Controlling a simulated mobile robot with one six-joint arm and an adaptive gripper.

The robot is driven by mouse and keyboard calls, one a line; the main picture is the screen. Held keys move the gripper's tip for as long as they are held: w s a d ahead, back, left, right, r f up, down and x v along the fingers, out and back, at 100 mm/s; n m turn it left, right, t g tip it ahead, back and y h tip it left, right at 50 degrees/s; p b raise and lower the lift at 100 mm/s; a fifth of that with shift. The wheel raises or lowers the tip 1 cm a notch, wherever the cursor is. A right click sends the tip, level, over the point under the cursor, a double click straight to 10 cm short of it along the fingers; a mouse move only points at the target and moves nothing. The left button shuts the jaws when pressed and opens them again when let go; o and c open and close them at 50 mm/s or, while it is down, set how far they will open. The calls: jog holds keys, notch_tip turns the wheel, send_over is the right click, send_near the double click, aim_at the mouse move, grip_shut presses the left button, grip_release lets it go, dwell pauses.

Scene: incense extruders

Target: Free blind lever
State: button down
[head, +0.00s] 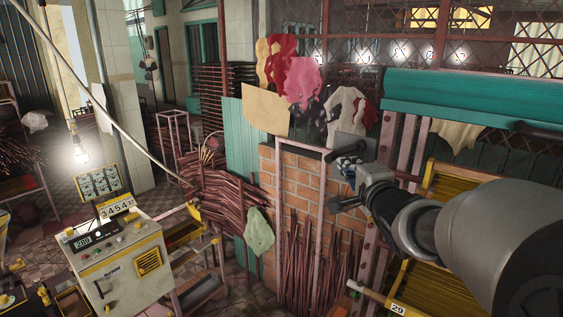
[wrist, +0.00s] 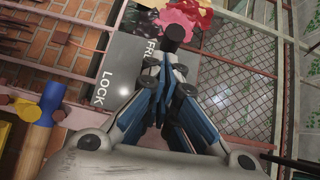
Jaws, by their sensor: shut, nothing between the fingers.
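A grey lever plate (wrist: 125,70) marked LOCK and, partly covered, FR… is in the wrist view. It also shows in the head view (head: 352,143), behind my gripper. A black round lever knob (wrist: 176,34) stands out over the plate's upper right, beside the FR… marking. The lever's shaft and pivot are largely hidden by my fingers. My gripper (wrist: 163,82) is shut and empty, its blue and black fingers together just below the knob. Whether they touch the lever I cannot tell. In the head view my gripper (head: 350,174) is in front of the plate. The rolled teal blind (head: 470,95) is at upper right.
A brick wall (head: 305,185) and bundled incense sticks (head: 225,195) are left of my gripper. A control box (head: 120,260) stands at lower left. In the wrist view, a blue-headed hammer (wrist: 45,105) hangs at left and wire mesh (wrist: 235,95) is at right.

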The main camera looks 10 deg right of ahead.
jog(key=b, duration=0.1)
jog(key=a+m+t+b, duration=0.1)
jog(key=b, duration=0.1)
jog(key=shift+w+r, duration=0.2)
jog(key=shift+w, duration=0.1)
dwell(0.3)
jog(key=shift+a, duration=0.1)
